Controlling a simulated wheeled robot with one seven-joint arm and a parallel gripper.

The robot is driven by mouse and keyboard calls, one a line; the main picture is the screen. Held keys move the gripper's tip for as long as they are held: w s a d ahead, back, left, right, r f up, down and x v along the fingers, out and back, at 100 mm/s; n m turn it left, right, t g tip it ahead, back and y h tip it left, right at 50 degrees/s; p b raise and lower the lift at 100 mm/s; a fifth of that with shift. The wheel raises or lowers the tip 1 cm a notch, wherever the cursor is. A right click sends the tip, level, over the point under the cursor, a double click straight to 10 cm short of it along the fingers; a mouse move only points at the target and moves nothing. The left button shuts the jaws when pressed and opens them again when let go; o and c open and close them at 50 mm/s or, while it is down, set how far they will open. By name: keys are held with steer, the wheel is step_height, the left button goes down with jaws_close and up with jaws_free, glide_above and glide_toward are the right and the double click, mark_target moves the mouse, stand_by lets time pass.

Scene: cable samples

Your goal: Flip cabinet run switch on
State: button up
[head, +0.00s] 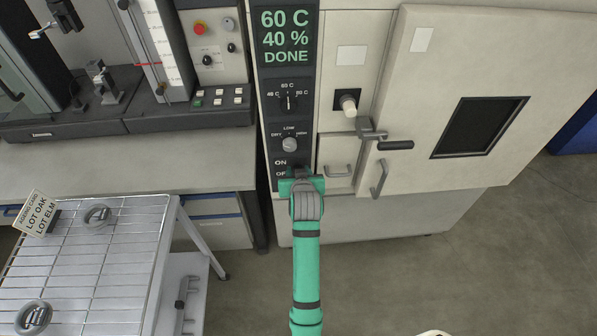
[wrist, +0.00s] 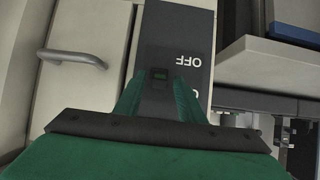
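The cabinet's black control panel (head: 266,130) carries a display reading 60 C, 40 % and DONE, two knobs, and ON/OFF lettering at its lower end. In the head view my gripper (head: 300,176) covers the switch beside that lettering. I cannot tell whether a finger touches the panel.
A small door handle (head: 337,170) is just right of my gripper. The big cabinet door (head: 430,60) has a latch (head: 372,133) and handles. At left a wire rack cart (head: 110,255) holds cable coils and a lot card (head: 39,213). A bench (head: 130,165) with test equipment stands behind.

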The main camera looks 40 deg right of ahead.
steer(key=shift+d, duration=0.1)
steer(key=shift+s+a+r, duration=0.2)
steer(key=shift+s, duration=0.2)
steer(key=v, duration=0.9)
steer(key=shift+s+a+r, duration=0.15)
steer(key=shift+a+r, duration=0.15)
steer(key=shift+a, duration=0.05)
steer(key=s+a+f+n+t+y, duration=0.1)
steer(key=s+a+f+n, duration=0.1)
steer(key=s+a+f, duration=0.6)
steer(key=s+a+f+n+t+y, duration=0.1)
steer(key=s+a+f+t, duration=0.15)
steer(key=a, duration=0.85)
steer(key=s+a+r+n+t+y, duration=0.1)
steer(key=s+a+r+y, duration=0.1)
steer(key=s+a, duration=0.4)
steer(key=s+a+r+n+t+y, duration=0.1)
steer(key=s+a+r, duration=0.3)
steer(key=s, duration=0.9)
steer(key=a+n+y, duration=0.1)
steer(key=a, duration=0.2)
steer(key=shift+s, duration=0.4)
